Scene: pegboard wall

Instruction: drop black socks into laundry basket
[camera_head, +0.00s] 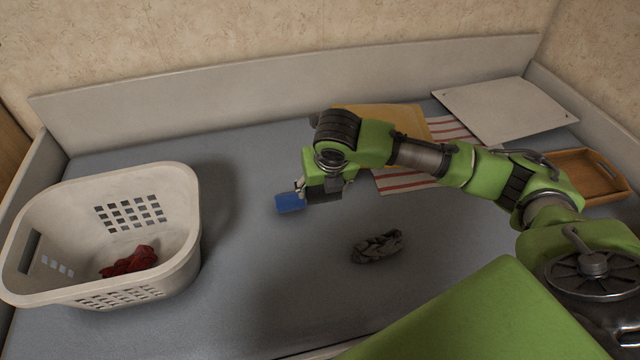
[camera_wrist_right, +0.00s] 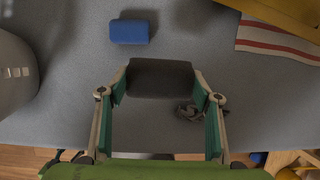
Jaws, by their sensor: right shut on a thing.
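My right gripper (camera_head: 322,188) is above the grey surface, to the right of the laundry basket. It is shut on a dark folded thing, which looks like the black socks (camera_wrist_right: 160,78), held between the two fingertips in the right wrist view. In the head view the black socks (camera_head: 325,192) show only partly below the gripper. The white laundry basket (camera_head: 185,225) stands upright at the left, with a red crumpled cloth (camera_head: 130,262) inside. The basket's edge also shows in the right wrist view (camera_wrist_right: 14,85). My left gripper is not in view.
A blue block-like thing (camera_wrist_right: 130,31) lies on the surface (camera_head: 250,300). A crumpled dark grey cloth (camera_head: 377,246) lies nearer the front. A yellow item (camera_head: 390,118), a striped cloth (camera_head: 450,131), a white board (camera_head: 505,108) and a wooden tray (camera_head: 585,170) lie at the back right.

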